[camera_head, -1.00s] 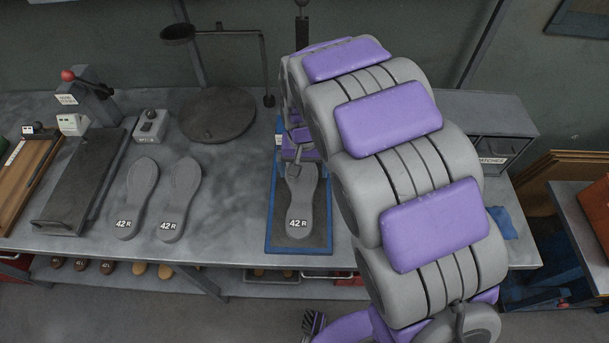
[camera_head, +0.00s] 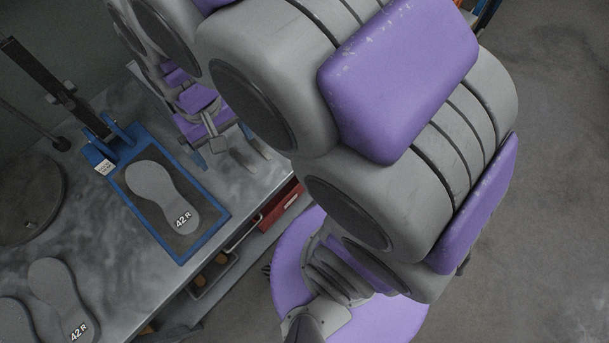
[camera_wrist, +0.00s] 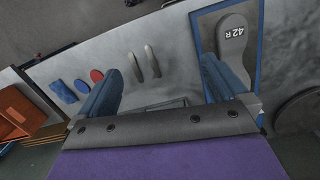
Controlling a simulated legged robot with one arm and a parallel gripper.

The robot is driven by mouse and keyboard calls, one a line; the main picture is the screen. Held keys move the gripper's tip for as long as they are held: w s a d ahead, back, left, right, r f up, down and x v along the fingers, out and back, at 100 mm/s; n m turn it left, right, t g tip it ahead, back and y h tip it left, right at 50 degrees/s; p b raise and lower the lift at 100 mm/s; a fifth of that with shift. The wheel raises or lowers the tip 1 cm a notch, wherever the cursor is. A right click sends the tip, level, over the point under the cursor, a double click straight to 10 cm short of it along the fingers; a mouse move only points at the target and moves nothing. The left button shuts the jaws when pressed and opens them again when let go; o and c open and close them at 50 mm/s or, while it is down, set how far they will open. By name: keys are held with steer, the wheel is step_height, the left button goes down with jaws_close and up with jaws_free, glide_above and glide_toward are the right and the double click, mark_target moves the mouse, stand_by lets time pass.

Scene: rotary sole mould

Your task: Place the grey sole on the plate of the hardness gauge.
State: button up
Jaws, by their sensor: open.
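A grey sole marked 42 R (camera_head: 163,197) lies flat on the dark, blue-edged plate (camera_head: 186,254) of the hardness gauge (camera_head: 112,143) in the head view. Its labelled end points towards the table's front edge. The wrist view shows this sole (camera_wrist: 232,35) at the upper right, partly behind one finger. My gripper (camera_wrist: 165,85) is open with nothing between its fingers. It is above the table, apart from the sole and to the right of the plate in the head view. My arm hides part of the gripper there.
Another 42 R sole (camera_head: 62,295) and part of a third (camera_head: 14,323) lie at the lower left. A dark round stand (camera_head: 28,195) is at the left.

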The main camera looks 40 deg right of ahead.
steer(key=s+d+r, duration=0.1)
steer(key=s+d, duration=0.3)
steer(key=s, duration=0.4)
steer(key=s+d+m, duration=0.1)
steer(key=s+d, duration=0.3)
steer(key=s, duration=0.4)
steer(key=shift+r+g, duration=0.35)
steer(key=shift+g, duration=0.05)
